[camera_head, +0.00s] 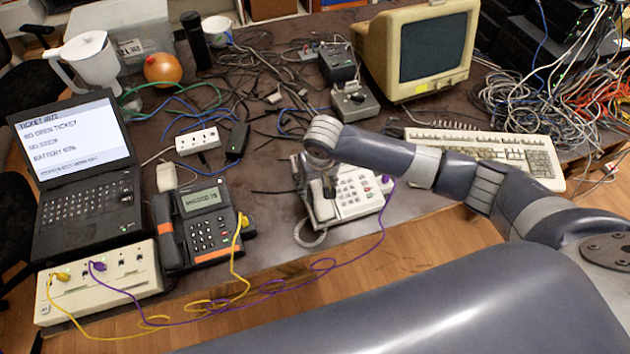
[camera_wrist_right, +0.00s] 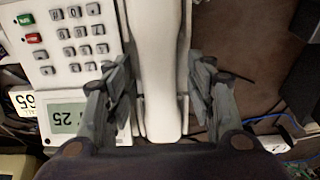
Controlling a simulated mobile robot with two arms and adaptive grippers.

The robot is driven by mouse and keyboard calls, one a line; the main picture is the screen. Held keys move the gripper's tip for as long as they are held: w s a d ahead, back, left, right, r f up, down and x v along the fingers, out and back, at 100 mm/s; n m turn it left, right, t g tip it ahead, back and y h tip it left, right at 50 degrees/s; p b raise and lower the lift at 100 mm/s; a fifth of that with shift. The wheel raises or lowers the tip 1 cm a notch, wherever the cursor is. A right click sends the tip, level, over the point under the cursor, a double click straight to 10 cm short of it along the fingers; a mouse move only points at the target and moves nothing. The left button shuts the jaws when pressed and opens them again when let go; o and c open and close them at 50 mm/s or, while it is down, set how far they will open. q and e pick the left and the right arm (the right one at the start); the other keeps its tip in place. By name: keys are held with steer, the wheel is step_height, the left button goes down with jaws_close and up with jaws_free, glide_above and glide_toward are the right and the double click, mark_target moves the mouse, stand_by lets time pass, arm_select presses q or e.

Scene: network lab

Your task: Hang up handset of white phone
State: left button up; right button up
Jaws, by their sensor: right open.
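The white phone (camera_head: 358,200) sits on the table in front of the monitor, and its keypad and display face up in the right wrist view (camera_wrist_right: 75,78). Its white handset (camera_head: 325,208) lies lengthwise along the keypad's left side in the head view; it fills the middle of the wrist view (camera_wrist_right: 158,50). Whether it is fully seated in the cradle I cannot tell. My right gripper (camera_wrist_right: 160,78) points down over the handset, open, one finger on each side of it. In the head view my right wrist partly covers the handset and phone. My left gripper is not in view.
A dark desk phone (camera_head: 203,225) stands to the left, beside a laptop (camera_head: 75,165) and a beige port box (camera_head: 105,285). A purple cable (camera_head: 380,240) runs from the white phone. A keyboard (camera_head: 490,150) and monitor (camera_head: 420,50) stand behind my right arm. Loose cables cover the back.

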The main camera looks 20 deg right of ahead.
steer(key=v, duration=1.2)
steer(key=s+a+f+n+t+y, duration=0.1)
steer(key=s+a+f+y, duration=0.15)
steer(key=s, duration=0.25)
steer(key=s+a+f+n+y, duration=0.1)
steer(key=s+a+f, duration=0.1)
steer(key=s+a, duration=0.25)
steer(key=s+d+f+h, duration=0.3)
steer(key=s+d, duration=1)
step_height(320, 180, down, 26)
steer(key=s+g, duration=0.1)
steer(key=s+d+f+g, duration=0.1)
steer(key=s+d+f, duration=0.1)
steer(key=s+f, duration=1.4)
steer(key=shift+s+d+f, duration=0.3)
steer(key=shift+s+f, duration=0.05)
steer(key=shift+s, duration=0.35)
